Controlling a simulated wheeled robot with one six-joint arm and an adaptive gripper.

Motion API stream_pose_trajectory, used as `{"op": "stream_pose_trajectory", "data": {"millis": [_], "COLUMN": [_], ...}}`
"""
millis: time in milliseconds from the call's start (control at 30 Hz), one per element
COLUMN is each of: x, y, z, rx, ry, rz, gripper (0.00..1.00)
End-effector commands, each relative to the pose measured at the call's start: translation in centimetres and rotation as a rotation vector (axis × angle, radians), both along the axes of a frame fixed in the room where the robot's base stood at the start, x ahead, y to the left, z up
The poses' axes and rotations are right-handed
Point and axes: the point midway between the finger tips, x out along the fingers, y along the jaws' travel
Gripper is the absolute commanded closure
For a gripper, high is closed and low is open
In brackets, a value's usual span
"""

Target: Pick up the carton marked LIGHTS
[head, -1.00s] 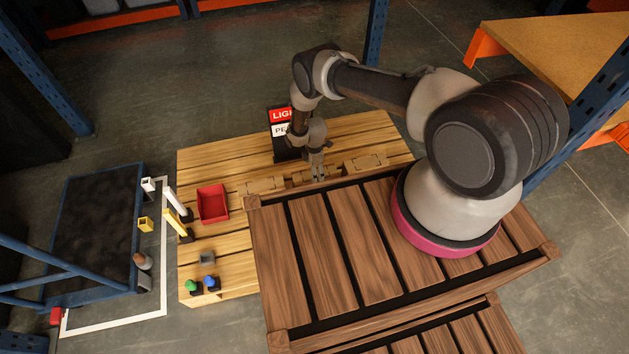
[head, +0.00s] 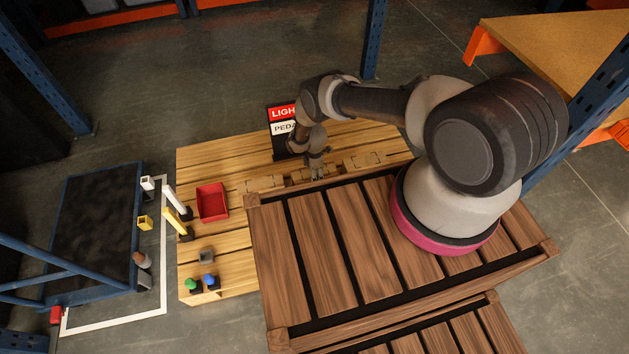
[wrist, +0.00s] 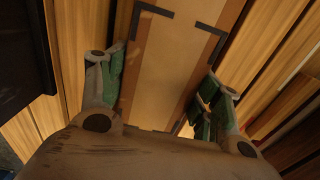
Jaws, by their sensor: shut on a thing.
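My gripper (head: 317,168) is low over the light wooden pallet (head: 205,160), next to the slatted brown deck. In the wrist view its green-padded fingers (wrist: 160,90) stand on both sides of a brown cardboard carton (wrist: 185,60) with black corner marks, and are shut on it. In the head view this is the middle carton (head: 300,175), partly hidden by my gripper. No lettering on it can be read. A black sign board (head: 281,145) behind my gripper shows a red label beginning "LIGH" above a white one beginning "PEDA"; my arm covers the rest.
Another carton (head: 262,185) lies to the left and one (head: 364,160) to the right, both close to the held one. A red bin (head: 212,202) and small coloured items stand on the pallet's left part.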

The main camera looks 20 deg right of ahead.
Motion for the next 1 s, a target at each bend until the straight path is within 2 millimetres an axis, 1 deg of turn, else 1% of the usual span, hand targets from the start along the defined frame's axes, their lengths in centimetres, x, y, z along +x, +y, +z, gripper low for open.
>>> {"op": "stream_pose_trajectory", "data": {"millis": [33, 100, 133, 433, 567, 667, 767, 1000], "x": [0.0, 0.0, 0.0, 0.1, 0.1, 0.2, 0.2, 0.2], "y": [0.0, 0.0, 0.0, 0.0, 0.0, 0.1, 0.1, 0.1], "z": [0.0, 0.0, 0.0, 0.2, 0.7, 1.6, 3.1, 7.4], "rx": [0.0, 0.0, 0.0, 0.0, 0.0, 0.001, 0.001, 0.001], "ry": [0.0, 0.0, 0.0, -0.001, -0.001, -0.002, -0.002, -0.002], "rz": [0.0, 0.0, 0.0, 0.0, 0.0, 0.0, 0.0, 0.0], "gripper": [0.84, 0.96, 1.0, 1.0, 1.0, 1.0, 1.0, 1.0]}}
